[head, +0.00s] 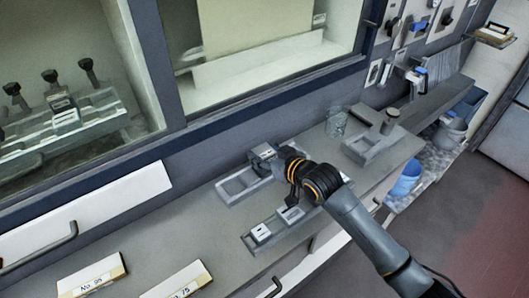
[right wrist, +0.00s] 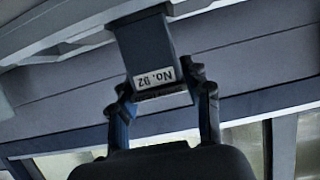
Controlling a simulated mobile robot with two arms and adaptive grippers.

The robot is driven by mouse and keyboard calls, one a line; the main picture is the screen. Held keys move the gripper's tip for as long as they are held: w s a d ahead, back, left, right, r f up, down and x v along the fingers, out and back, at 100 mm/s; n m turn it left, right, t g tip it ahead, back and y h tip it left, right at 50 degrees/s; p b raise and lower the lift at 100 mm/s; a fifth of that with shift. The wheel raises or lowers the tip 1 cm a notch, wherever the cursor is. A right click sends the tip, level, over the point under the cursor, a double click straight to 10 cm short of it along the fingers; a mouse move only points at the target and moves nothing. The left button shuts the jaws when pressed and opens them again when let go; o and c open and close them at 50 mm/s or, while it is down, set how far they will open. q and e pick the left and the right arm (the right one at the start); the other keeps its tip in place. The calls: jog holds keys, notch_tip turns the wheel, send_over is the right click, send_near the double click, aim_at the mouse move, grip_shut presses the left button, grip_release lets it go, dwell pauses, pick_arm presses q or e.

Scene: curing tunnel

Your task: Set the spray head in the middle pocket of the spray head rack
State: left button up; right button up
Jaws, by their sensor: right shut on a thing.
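My right gripper (head: 277,167) is at the back of the counter, over the right end of a grey tray with open pockets (head: 226,198), which looks like the spray head rack. In the right wrist view my right gripper (right wrist: 163,98) is shut on a dark grey block-like thing, likely the spray head (right wrist: 146,48). A white label, upside down and reading about "No. 92", shows on it. In the head view the held spray head (head: 262,151) shows above the tray; I cannot tell whether it touches. My gripper and arm hide part of the tray. My left gripper is not in view.
A second grey tray (head: 249,243) with white-labelled blocks (head: 261,232) lies in front. A glass jar (head: 336,123) and another tray (head: 357,154) with a dark cylinder (head: 390,121) stand to the right. Labelled boxes (head: 91,277) lie front left. A window wall borders the back.

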jog(key=shift+f, duration=0.35)
jog(key=o, duration=1.4)
jog(key=shift+o, duration=0.8)
jog(key=shift+f, duration=0.1)
jog(key=shift+s+f, duration=0.1)
jog(key=v, duration=1.2)
jog(key=shift+r, duration=0.25)
